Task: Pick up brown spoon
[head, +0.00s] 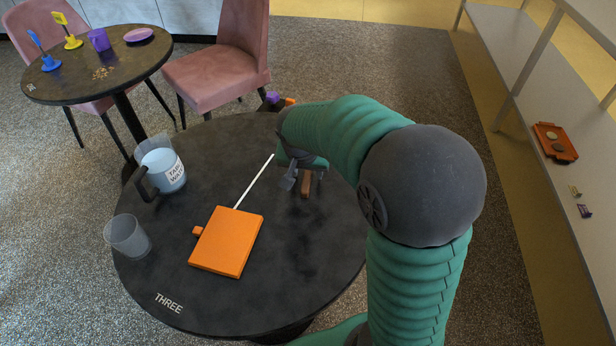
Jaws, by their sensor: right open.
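A brown object (306,187), which looks like the brown spoon, is near the right side of the dark round table marked THREE (305,265). Only a short, narrow part of it shows. My right gripper (303,184) is over it, with its grey fingers apart and the brown piece showing between them. I cannot tell whether the fingers touch it. The gripper and wrist hide the rest of the brown object. My left gripper is not in view.
An orange box (228,241) with a white stick (254,181) lies left of my gripper. A water jug (162,166) and a clear cup (127,237) stand at the table's left. A pink chair (220,62) is behind. A shelf (560,110) stands right.

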